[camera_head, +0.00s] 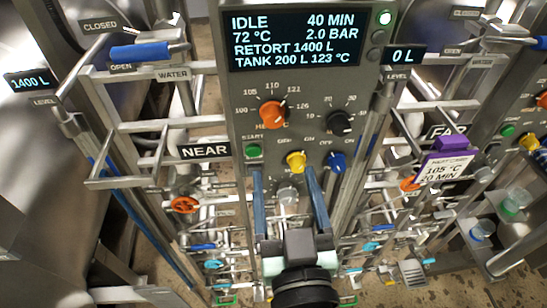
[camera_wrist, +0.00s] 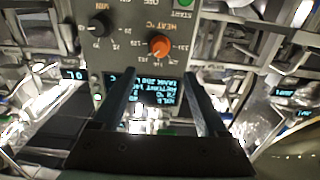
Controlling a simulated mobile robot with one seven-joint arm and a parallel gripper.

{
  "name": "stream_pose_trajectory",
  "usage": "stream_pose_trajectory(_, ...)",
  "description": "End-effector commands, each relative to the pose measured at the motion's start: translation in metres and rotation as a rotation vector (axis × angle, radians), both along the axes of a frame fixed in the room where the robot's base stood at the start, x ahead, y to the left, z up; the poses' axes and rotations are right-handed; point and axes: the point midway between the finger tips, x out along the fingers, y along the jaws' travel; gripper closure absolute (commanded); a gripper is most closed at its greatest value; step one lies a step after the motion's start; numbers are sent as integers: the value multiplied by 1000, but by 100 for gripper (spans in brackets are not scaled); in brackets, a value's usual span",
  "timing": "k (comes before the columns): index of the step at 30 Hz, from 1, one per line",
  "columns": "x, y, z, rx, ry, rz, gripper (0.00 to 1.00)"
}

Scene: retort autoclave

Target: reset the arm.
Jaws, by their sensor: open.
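My gripper (camera_head: 284,178) is in front of the lower part of the grey control panel (camera_head: 305,88) in the head view. Its two dark blue fingers stand apart with nothing between them. In the wrist view the gripper (camera_wrist: 160,82) also shows open and empty, with the panel upside down beyond it. The panel's screen (camera_head: 295,40) reads IDLE, 40 MIN, 72 °C and 2.0 BAR. An orange knob (camera_head: 272,114), a black knob (camera_head: 341,122), a yellow knob (camera_head: 296,161) and a blue knob (camera_head: 335,162) are on the panel. I cannot tell if the fingers touch the panel.
A NEAR sign (camera_head: 205,151) and an orange valve handle (camera_head: 184,205) are at the left among metal pipes. A blue door handle (camera_head: 139,51) is at the upper left. A purple clip holds a card (camera_head: 444,172) at the right. Pipes crowd both sides of the panel.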

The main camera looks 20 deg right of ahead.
Motion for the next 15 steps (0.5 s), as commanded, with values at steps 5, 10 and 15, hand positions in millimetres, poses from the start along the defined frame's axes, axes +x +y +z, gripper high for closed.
stream_pose_trajectory(5, 0, 0, 0, 0, 0, 0, 24)
stream_pose_trajectory(10, 12, 6, 9, -14, -55, 20, 24)
stream_pose_trajectory(15, 40, 30, 51, -53, -232, 83, 24)
